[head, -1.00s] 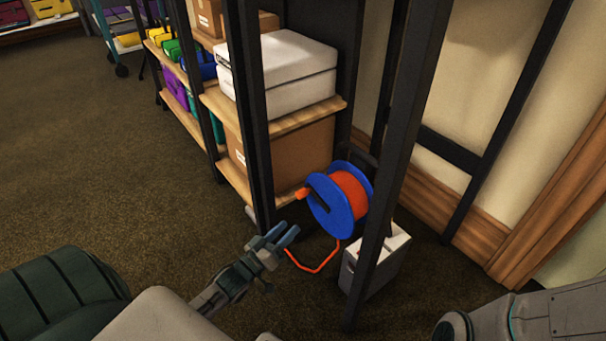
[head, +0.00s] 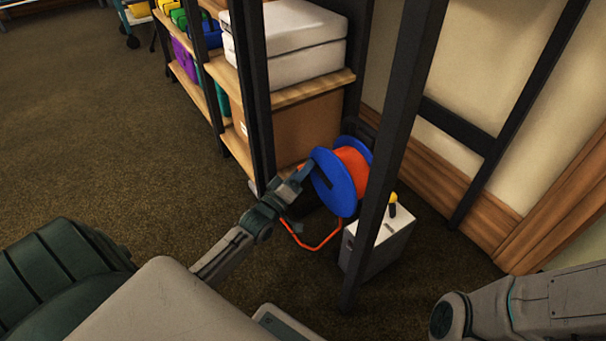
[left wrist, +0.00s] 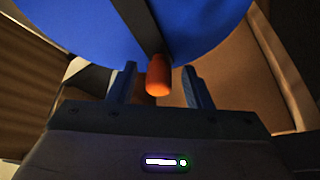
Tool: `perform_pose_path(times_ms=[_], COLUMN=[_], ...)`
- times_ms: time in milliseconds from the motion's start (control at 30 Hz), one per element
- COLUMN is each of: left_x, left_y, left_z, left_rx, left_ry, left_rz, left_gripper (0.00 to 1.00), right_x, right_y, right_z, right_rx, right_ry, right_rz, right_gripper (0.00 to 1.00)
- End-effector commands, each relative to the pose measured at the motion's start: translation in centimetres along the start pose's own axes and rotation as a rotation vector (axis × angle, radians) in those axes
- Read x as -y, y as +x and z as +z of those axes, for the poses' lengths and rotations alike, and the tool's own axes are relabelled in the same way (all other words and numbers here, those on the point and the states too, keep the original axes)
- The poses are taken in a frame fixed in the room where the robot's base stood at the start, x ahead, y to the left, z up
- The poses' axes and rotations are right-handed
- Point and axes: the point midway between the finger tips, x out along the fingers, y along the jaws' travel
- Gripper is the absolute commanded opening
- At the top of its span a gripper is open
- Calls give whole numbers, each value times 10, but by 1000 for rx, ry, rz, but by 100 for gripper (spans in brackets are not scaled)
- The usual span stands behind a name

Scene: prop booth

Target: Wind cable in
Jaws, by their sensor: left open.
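A cable reel with blue side discs (head: 333,187) and orange cable (head: 353,168) wound on it stands behind a dark shelf post. A loose run of orange cable (head: 318,246) hangs below it toward the floor. My left gripper (head: 306,175) is at the reel's near disc. In the left wrist view the orange crank handle (left wrist: 158,75) stands between the two open fingers (left wrist: 158,88), with space on both sides. The blue disc (left wrist: 90,25) is just beyond, with a dark crank arm across it. In the head view the gripper hides the handle. My right gripper is out of the picture.
A white box (head: 378,240) with a yellow-topped lever (head: 393,200) stands right of the reel. Dark posts (head: 395,130) stand close by. A shelf holds a cardboard box (head: 290,130) and a white case (head: 290,50). Carpet (head: 90,140) at left is clear.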

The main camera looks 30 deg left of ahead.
Motion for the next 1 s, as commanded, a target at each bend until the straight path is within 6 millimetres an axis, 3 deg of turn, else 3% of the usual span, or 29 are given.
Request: perform_pose_path(times_ms=[333, 567, 1000], left_x=[-1, -1, -4], left_y=[5, 4, 5], left_z=[0, 0, -2], left_rx=[0, 0, -1], left_ry=[1, 1, 56], left_rz=[1, 0, 23], left_gripper=[45, 0, 0], right_x=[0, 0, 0], right_y=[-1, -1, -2], right_z=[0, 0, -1], right_rx=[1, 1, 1], right_ry=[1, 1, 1], right_rz=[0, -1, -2], right_gripper=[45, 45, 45])
